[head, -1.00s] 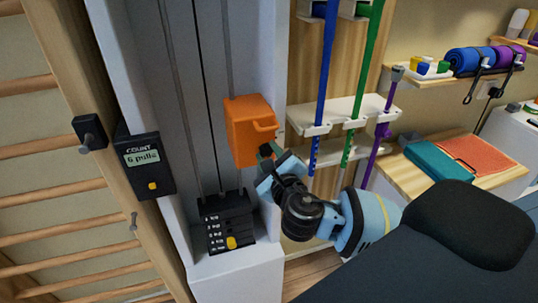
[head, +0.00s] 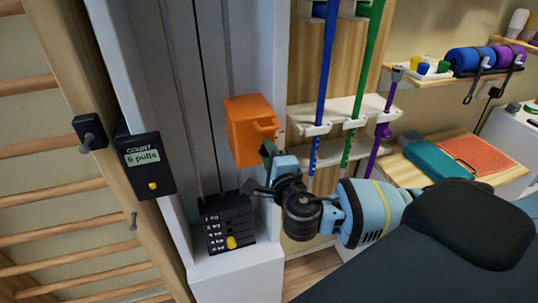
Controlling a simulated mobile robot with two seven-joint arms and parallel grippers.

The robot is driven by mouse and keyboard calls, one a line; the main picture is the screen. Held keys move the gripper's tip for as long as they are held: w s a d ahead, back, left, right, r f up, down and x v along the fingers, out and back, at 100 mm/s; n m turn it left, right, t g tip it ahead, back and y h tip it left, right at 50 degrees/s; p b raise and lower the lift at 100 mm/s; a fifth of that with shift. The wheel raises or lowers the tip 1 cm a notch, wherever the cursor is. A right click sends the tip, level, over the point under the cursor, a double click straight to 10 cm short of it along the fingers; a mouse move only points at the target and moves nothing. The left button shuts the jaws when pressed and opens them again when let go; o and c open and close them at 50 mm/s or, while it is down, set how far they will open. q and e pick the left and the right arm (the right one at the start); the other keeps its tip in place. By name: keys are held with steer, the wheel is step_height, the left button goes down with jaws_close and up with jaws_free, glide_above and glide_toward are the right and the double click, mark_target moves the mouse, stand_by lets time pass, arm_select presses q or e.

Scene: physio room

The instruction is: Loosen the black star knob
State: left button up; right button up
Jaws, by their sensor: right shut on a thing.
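The orange carriage (head: 246,131) with a handle on its front sits on the upright column above the weight stack. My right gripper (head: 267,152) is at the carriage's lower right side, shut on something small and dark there. This fits the black star knob, but the fingers and wrist hide nearly all of it, so its shape and how far it is turned cannot be told. My left gripper is not in view.
The black weight stack (head: 228,222) with a yellow pin is just below my right gripper. A counter (head: 147,163) reading 6 pulls is on the left. A rack (head: 335,118) with coloured poles stands close on the right. A dark padded couch (head: 430,270) fills the lower right.

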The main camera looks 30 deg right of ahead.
stand_by(0.5)
steer(key=o, duration=1)
steer(key=shift+c, duration=0.2)
steer(key=v, duration=0.8)
steer(key=shift+w+d, duration=0.1)
steer(key=shift+d, duration=0.05)
